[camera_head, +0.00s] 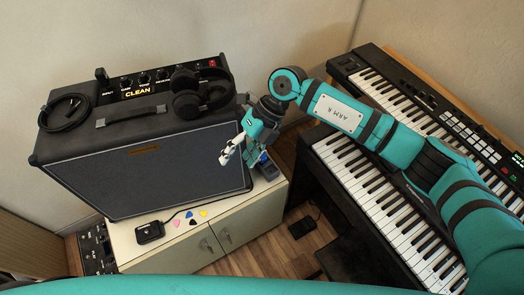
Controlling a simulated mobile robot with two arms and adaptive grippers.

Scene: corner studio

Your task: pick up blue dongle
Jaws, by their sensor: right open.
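My right gripper (238,153) is open at the right front corner of the amplifier (150,165), above the right end of the white cabinet. Its arm comes in from the right over the keyboards. A small dark blue object (267,166), which may be the blue dongle, sits on the cabinet top just right of the gripper. The gripper partly covers it, and I cannot tell whether they touch. My left gripper is not in view.
Headphones (200,92) and a coiled cable (65,112) lie on the amplifier. A small black pedal (150,232) and several coloured picks (192,216) lie on the cabinet (275,200) in front. Two keyboards (395,205) fill the right side. Another pedal (302,226) is on the floor.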

